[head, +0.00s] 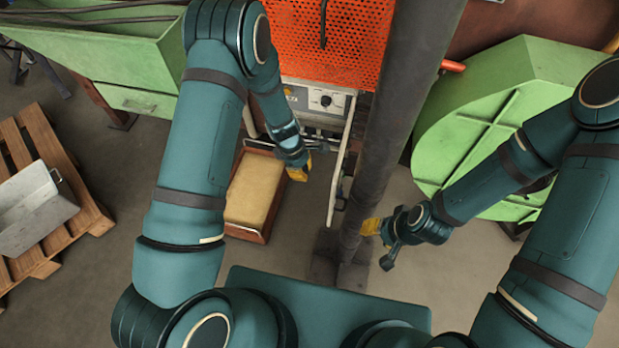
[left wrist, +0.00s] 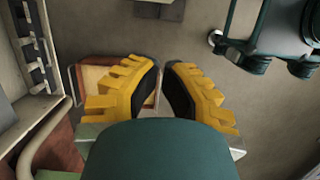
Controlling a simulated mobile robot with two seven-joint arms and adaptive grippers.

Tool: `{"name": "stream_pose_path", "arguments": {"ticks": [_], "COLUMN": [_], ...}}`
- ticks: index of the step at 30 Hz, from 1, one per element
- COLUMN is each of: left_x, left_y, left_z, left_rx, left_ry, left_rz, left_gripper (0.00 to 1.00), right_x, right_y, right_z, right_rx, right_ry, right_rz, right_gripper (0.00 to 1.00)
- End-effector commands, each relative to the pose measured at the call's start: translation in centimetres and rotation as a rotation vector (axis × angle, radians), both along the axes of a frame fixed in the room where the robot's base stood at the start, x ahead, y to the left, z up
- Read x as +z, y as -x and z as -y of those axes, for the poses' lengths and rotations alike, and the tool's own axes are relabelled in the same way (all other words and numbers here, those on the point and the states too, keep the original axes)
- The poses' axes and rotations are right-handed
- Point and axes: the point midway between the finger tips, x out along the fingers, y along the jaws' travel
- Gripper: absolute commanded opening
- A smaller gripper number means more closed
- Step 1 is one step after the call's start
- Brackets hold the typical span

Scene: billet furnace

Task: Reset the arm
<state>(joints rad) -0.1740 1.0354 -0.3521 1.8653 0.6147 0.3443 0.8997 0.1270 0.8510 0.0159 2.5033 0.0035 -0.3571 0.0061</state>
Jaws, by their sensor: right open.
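My left gripper (head: 299,170) hangs in front of the furnace panel, to the right of the low orange-brown tray on the floor. In the left wrist view my left gripper (left wrist: 162,80) shows two yellow ribbed fingers with dark inner pads. A narrow gap lies between them and nothing is held. My right gripper (head: 378,242) is at the dark column's right side in the head view, open and empty. Whether it touches the column cannot be told. My left arm (head: 190,170) reaches forward and bends down; my right arm (head: 560,210) is bent inward from the right.
A dark vertical column (head: 383,130) stands between my grippers. Behind are an orange perforated panel (head: 330,50) and a control panel (head: 318,100). The tray (head: 246,232) holds a tan block. A green round housing (head: 455,130) is at right; a wooden pallet (head: 90,215) with a metal box is at left.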

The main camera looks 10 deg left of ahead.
Motion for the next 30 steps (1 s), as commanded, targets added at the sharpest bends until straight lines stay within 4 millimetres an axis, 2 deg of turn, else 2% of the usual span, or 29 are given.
{"name": "stream_pose_path", "arguments": {"ticks": [1, 3, 9, 20, 23, 27, 30], "left_x": [1.3, 2.4, 4.3, 4.5, 3.7, 2.2, 2.0], "left_y": [-0.1, 0.0, 0.0, 0.4, 2.2, 7.2, 10.6], "left_z": [-0.3, -0.6, -1.1, -1.3, -1.6, -1.6, -0.6], "left_rx": [0.000, -0.001, 0.001, -0.014, -0.118, -0.458, -0.745], "left_ry": [-0.001, -0.001, -0.001, -0.003, -0.017, -0.035, -0.029], "left_rz": [0.002, 0.001, 0.000, -0.001, 0.018, 0.107, 0.218], "left_gripper": [0.00, 0.00, 0.00, 0.00, 0.00, 0.00, 0.00], "right_x": [0.4, 0.6, 0.9, 0.9, 0.9, 0.9, 1.0], "right_y": [-0.1, -0.2, -0.3, -0.4, -0.4, -0.4, -0.3], "right_z": [0.0, 0.1, 0.1, 0.1, 0.1, 0.1, 0.1], "right_rx": [-0.003, -0.004, -0.006, -0.006, -0.006, -0.006, -0.006], "right_ry": [0.001, 0.001, 0.002, 0.002, 0.002, 0.002, 0.002], "right_rz": [0.001, 0.004, 0.007, 0.008, 0.008, 0.008, 0.008], "right_gripper": [0.47, 0.47, 0.47, 0.47, 0.47, 0.47, 0.47]}}
